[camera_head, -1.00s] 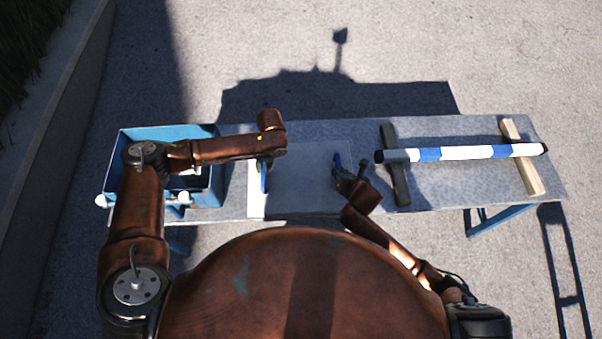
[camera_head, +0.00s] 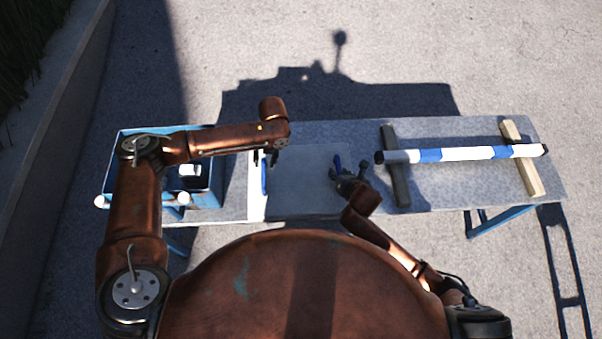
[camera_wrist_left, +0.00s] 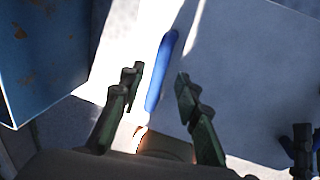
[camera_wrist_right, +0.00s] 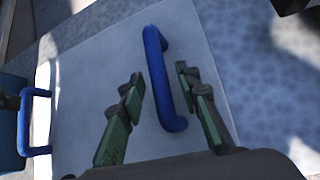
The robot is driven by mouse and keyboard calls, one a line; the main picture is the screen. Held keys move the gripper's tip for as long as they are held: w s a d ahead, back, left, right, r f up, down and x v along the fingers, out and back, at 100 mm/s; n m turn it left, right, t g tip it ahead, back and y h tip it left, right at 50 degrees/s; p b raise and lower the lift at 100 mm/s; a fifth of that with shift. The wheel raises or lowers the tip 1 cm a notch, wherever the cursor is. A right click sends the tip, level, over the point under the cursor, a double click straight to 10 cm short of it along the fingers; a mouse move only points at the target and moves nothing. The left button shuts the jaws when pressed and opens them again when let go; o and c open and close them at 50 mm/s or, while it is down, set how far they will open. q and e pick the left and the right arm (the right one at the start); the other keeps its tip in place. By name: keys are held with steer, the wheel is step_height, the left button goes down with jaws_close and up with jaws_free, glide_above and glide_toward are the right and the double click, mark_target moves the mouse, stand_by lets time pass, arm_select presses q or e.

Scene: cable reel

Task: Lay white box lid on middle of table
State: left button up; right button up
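The white box lid (camera_head: 305,185) lies flat on the middle of the table, partly in my shadow. It has a blue handle near its left end (camera_head: 264,178) and another near its right end (camera_head: 337,162). My left gripper (camera_head: 265,158) is open, with its fingers apart on either side of the left handle, as the left wrist view (camera_wrist_left: 159,76) shows. My right gripper (camera_head: 346,172) is open at the right handle, with its fingers on either side of it in the right wrist view (camera_wrist_right: 160,78). Both grippers are empty.
A blue box (camera_head: 212,196) stands open on the table's left end, partly hidden by my left arm, with a white item inside. A blue-and-white striped bar (camera_head: 465,153) rests on two wooden supports (camera_head: 522,160) at the right. The table (camera_head: 440,190) has bare surface there.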

steer(key=shift+s+d+r, duration=0.1)
steer(key=shift+s+r, duration=0.05)
arm_select(q)
steer(key=v, duration=0.6)
steer(key=shift+r, duration=0.15)
arm_select(e)
steer(key=v, duration=1.1)
steer(key=shift+r, duration=0.25)
steer(key=shift+s, duration=0.15)
